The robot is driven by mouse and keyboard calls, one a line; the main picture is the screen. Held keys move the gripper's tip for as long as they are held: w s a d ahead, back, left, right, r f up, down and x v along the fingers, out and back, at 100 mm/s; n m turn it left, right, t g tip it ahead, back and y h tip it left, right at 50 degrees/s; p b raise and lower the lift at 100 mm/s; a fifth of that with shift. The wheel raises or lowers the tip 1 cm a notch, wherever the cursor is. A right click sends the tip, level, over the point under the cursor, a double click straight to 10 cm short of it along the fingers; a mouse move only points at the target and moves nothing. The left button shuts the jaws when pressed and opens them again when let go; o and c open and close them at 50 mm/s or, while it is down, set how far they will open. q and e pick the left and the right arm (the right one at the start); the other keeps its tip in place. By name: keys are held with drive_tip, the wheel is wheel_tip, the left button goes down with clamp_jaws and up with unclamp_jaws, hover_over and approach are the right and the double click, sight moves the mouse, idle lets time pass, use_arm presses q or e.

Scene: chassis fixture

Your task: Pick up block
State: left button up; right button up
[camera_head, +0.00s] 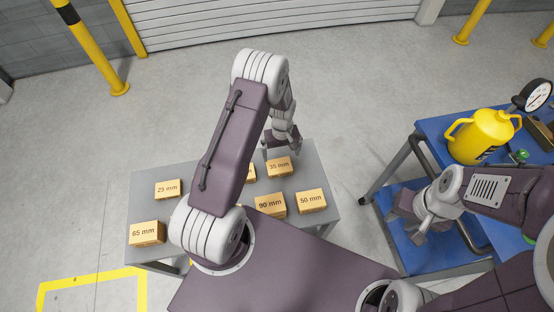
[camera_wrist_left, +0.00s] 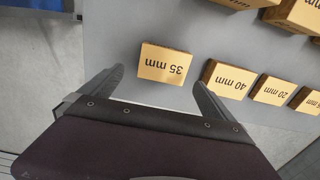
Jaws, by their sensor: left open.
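Several tan blocks with printed sizes stand on a grey table (camera_head: 310,166). The 35 mm block (camera_head: 279,167) is just below my left gripper (camera_head: 282,147) in the head view. In the left wrist view, the 35 mm block (camera_wrist_left: 165,63) appears between and slightly beyond the fingertips of my open, empty left gripper (camera_wrist_left: 158,77). The 40 mm block (camera_wrist_left: 228,80) is close to the right finger there. My right gripper (camera_head: 416,222) hangs over the blue cart, away from the blocks; its jaw opening is unclear.
Other blocks are the 25 mm (camera_head: 167,189), 65 mm (camera_head: 147,233), 90 mm (camera_head: 270,205) and 50 mm (camera_head: 311,201). My left arm hides part of the table. A blue cart (camera_head: 437,128) with a yellow jug (camera_head: 482,137) and a gauge (camera_head: 536,95) stands right.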

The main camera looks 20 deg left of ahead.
sight(279, 165)
use_arm(q)
drive_tip(key=shift+s+a, duration=0.1)
drive_tip(key=shift+a, duration=0.05)
drive_tip(key=shift+s+a+f, duration=0.15)
drive_tip(key=shift+f, duration=0.1)
wheel_tip(279, 165, down, 2)
drive_tip(key=shift+s+a+f+p, duration=0.15)
drive_tip(key=shift+f+p, duration=0.1)
drive_tip(key=shift+p, duration=0.15)
drive_tip(key=shift+w+d+f, duration=0.2)
drive_tip(key=shift+f, duration=0.65)
drive_tip(key=f, duration=0.2)
drive_tip(key=f+p, duration=0.1)
drive_tip(key=f, duration=0.1)
drive_tip(key=shift+s+a, duration=0.1)
drive_tip(key=shift+s, duration=0.1)
drive_tip(key=shift+w+f, duration=0.1)
drive_tip(key=shift+f, duration=0.05)
drive_tip(key=shift+c, duration=0.3)
use_arm(e)
drive_tip(key=shift+s+a+r, duration=0.15)
drive_tip(key=shift+r, duration=0.45)
drive_tip(key=shift+s+a+r, duration=0.15)
drive_tip(key=shift+r, duration=0.45)
use_arm(q)
drive_tip(key=c, duration=1.1)
